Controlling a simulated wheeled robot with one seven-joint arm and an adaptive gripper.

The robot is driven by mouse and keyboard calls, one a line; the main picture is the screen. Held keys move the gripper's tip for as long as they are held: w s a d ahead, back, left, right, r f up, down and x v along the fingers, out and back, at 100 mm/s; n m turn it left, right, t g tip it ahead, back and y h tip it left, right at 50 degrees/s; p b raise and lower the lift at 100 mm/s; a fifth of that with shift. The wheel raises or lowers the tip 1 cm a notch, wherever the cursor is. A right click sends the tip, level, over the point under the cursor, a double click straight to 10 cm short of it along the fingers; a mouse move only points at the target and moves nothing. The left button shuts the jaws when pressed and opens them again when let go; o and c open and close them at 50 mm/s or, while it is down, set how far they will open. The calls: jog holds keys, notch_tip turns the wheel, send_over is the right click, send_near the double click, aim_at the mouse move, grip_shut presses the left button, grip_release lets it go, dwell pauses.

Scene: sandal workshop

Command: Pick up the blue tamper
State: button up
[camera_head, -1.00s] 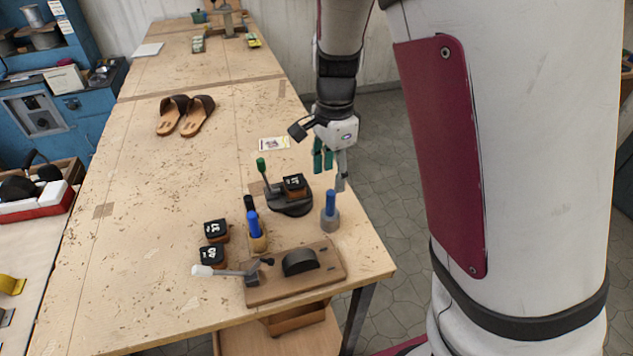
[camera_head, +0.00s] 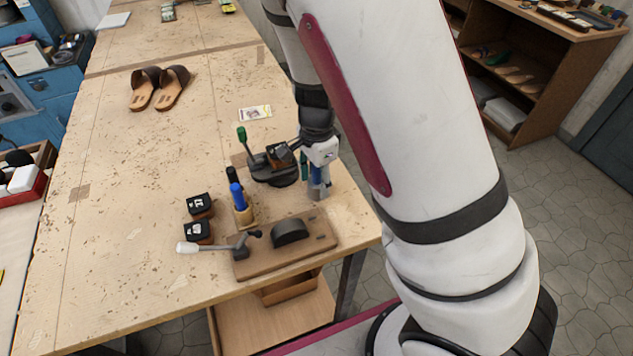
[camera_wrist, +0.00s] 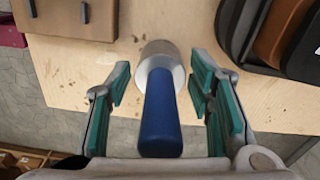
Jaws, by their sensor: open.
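The blue tamper (camera_wrist: 160,118) has a blue handle and a silver-grey metal head. It stands upright near the table's right edge, between my fingers in the wrist view. In the head view, the tamper (camera_head: 319,194) is partly hidden by my gripper (camera_head: 318,184). My gripper (camera_wrist: 159,82) is open, with one green-padded finger on each side of the handle. The wrist view shows gaps between the pads and the handle, so it is not gripped.
A dark round-based press (camera_head: 272,172) with a green-knobbed lever stands close to my gripper. A wooden lever fixture (camera_head: 242,268) lies in front. Another blue-handled tool (camera_head: 238,197) and two black-topped blocks (camera_head: 199,205) stand left. Sandals (camera_head: 160,88) lie farther back.

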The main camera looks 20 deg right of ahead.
jog(key=shift+f, duration=0.55)
jog(key=c, duration=1.1)
jog(key=shift+o, duration=0.2)
jog(key=shift+r, duration=0.15)
